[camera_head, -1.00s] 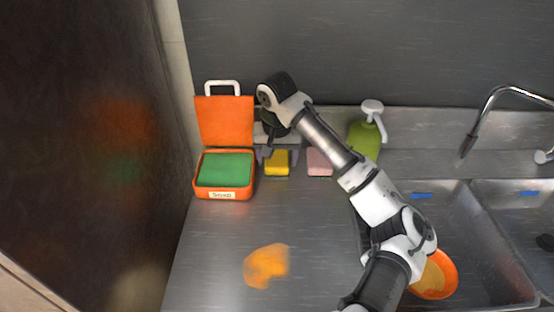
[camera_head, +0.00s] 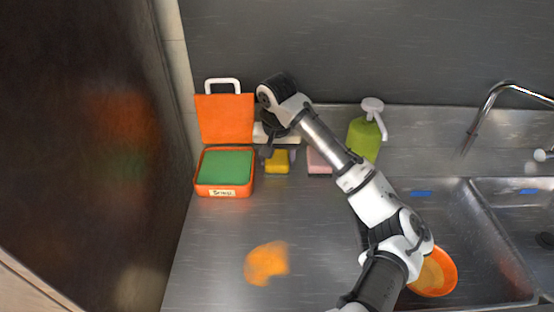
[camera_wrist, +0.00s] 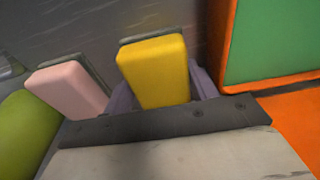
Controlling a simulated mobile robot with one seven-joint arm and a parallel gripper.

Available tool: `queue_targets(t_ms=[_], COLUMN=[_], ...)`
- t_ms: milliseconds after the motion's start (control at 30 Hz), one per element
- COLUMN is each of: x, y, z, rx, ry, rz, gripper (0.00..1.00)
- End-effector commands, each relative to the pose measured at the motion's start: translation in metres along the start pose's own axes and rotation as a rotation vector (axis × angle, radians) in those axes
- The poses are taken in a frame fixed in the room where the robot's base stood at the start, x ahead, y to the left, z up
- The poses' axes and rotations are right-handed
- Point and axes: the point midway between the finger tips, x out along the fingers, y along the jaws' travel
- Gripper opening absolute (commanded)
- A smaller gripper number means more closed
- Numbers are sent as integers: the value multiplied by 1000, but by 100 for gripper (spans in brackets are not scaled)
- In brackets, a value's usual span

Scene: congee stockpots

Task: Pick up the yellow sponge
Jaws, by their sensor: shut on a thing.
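The yellow sponge (camera_head: 278,165) stands at the back of the steel counter, between the orange box and the pink sponge (camera_head: 318,162). In the wrist view the yellow sponge (camera_wrist: 153,70) shows its broad yellow face with a dark backing layer behind it. My gripper (camera_head: 279,154) reaches down over it, with a finger at its left and right sides. In the wrist view my gripper (camera_wrist: 162,92) is shut on the yellow sponge, the purple-grey fingers partly hidden behind it. Whether the sponge still touches the counter is unclear.
An orange box (camera_head: 223,192) with a green top surface and raised lid is close on the left. A green pump bottle (camera_head: 363,139) stands to the right. An orange bowl (camera_head: 437,273) is at the sink (camera_head: 480,245). An orange patch (camera_head: 267,262) marks the otherwise clear front counter.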

Motion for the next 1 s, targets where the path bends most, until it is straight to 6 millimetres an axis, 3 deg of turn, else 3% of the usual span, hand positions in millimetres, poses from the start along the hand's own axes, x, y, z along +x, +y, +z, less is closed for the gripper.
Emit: queue_targets(t_ms=[367, 467, 1000], x=[-3, -16, -152], y=[1, 0, 0], z=[-1, -3, -23], rx=[1, 0, 2], ry=[0, 2, 3], rz=[3, 0, 4], gripper=[36, 36, 36])
